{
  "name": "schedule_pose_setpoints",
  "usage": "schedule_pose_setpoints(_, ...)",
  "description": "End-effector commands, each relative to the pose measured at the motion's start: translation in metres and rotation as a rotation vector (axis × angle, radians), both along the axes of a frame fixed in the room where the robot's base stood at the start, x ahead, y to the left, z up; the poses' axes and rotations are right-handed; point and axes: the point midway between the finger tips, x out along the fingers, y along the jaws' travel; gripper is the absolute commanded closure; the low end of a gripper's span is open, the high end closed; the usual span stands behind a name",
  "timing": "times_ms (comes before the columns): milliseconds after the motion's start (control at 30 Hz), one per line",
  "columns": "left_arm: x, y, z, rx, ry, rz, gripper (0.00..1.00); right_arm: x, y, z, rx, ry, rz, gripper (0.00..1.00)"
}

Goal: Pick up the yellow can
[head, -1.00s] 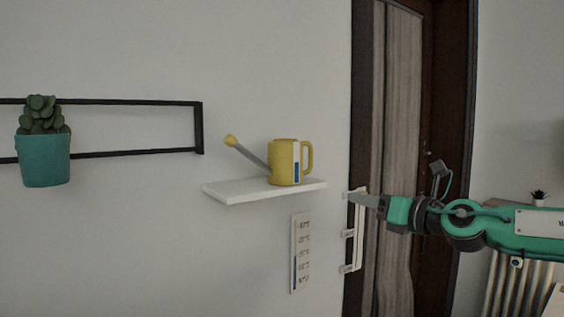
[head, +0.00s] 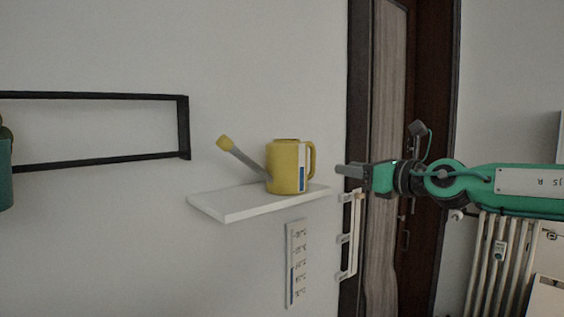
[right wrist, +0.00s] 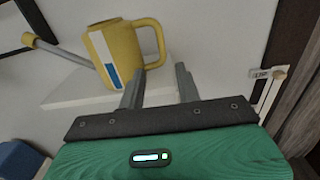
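The yellow can (head: 285,168) is a watering can standing upright on a small white wall shelf (head: 235,208). Its grey spout with a yellow tip points left and its handle points right. It also shows in the right wrist view (right wrist: 112,52). My right gripper (head: 340,170) is just right of the handle, at about handle height and apart from it in the head view. In the right wrist view its two fingers (right wrist: 160,82) are spread with a gap between them, pointing toward the handle, with nothing held. My left gripper is not in view.
A black wall frame (head: 100,97) is at the left, with part of a teal pot (head: 4,175) at the edge. A thermometer plate (head: 297,265) hangs below the shelf.

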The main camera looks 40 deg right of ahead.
Motion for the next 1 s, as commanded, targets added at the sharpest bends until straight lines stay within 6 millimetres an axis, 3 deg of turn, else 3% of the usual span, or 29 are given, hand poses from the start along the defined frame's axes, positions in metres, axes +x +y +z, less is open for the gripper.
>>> schedule_pose_setpoints(200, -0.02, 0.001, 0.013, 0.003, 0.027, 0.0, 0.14, 0.025, 0.002, 0.001, 0.002, 0.004, 0.001, 0.66)
schedule_pose_setpoints(600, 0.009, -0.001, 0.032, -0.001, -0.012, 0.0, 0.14, 0.061, 0.005, 0.001, 0.003, 0.002, 0.001, 0.66)
schedule_pose_setpoints(833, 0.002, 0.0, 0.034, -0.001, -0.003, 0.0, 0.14, 0.067, 0.005, 0.001, 0.002, 0.001, -0.001, 0.66)
schedule_pose_setpoints(1000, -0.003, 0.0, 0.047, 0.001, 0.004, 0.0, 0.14, 0.078, 0.006, 0.004, 0.004, 0.003, 0.001, 0.66)
